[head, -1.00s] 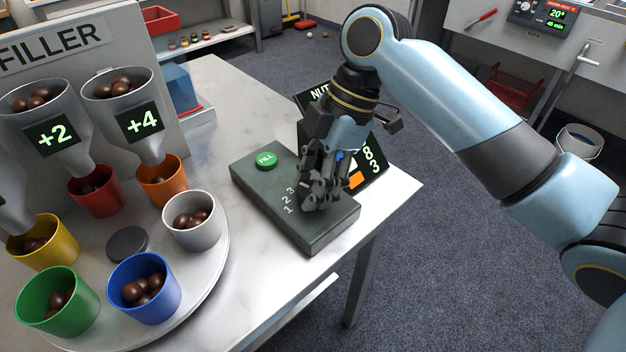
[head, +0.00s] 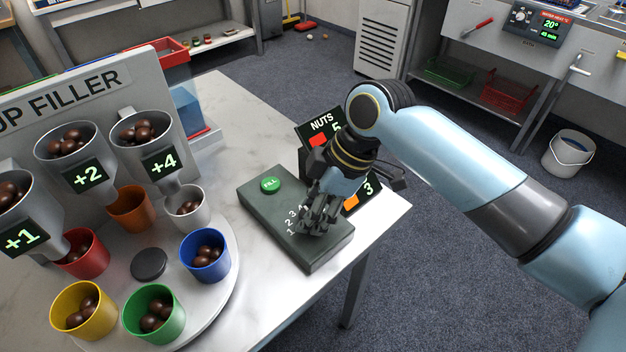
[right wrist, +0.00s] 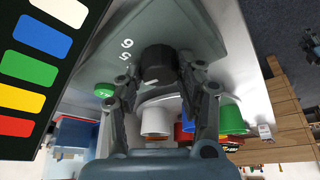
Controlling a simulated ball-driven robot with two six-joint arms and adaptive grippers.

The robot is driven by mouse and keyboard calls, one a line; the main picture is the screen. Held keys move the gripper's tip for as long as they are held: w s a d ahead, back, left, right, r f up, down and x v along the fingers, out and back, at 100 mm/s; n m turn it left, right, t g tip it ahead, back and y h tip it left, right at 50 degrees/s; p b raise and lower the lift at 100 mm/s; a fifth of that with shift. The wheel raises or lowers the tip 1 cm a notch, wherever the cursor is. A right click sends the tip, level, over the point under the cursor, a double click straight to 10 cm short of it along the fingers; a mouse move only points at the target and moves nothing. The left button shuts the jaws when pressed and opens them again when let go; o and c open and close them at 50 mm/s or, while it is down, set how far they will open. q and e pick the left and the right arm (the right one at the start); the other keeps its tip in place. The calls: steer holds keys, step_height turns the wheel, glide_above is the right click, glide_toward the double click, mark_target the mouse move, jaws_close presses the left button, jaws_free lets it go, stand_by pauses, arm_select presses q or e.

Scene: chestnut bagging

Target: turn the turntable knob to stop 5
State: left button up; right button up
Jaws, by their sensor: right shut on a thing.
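The dark turntable knob (right wrist: 158,65) sits on the green-grey control box (head: 258,204). My right gripper (head: 318,220) is shut on the knob, with a finger on each side of it in the right wrist view (right wrist: 180,82). It hides the knob in the head view. Stop numbers 1, 2 and 3 show beside the gripper there; 5 and 6 show by the knob in the wrist view. I cannot tell which stop the knob points at. On the turntable (head: 222,300), the white cup (head: 187,208) is under the +4 funnel (head: 150,140) and the orange cup (head: 130,209) under +2.
The red cup (head: 84,252) is by the +1 funnel (head: 20,215). Blue (head: 206,256), green (head: 154,314) and yellow (head: 84,311) cups stand at the turntable's front. A NUTS display (head: 310,130) stands behind my right gripper. The green FILL button (head: 270,185) is on the box.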

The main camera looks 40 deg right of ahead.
steer(key=m+p, duration=0.1)
steer(key=p, duration=0.1)
steer(key=m+h+p, duration=0.1)
steer(key=m+p, duration=0.1)
steer(key=m+t+p, duration=0.1)
steer(key=m+p, duration=0.1)
steer(key=shift+a+r+p, duration=0.15)
steer(key=shift+r+p, duration=0.15)
steer(key=shift+p, duration=0.1)
steer(key=shift+f+m+t+h+p, duration=0.2)
steer(key=shift+m+t+h+p, duration=0.25)
steer(key=shift+m+p, duration=0.6)
steer(key=o, duration=1.1)
steer(key=shift+o, duration=0.2)
steer(key=shift+s, duration=0.1)
steer(key=v, duration=1.2)
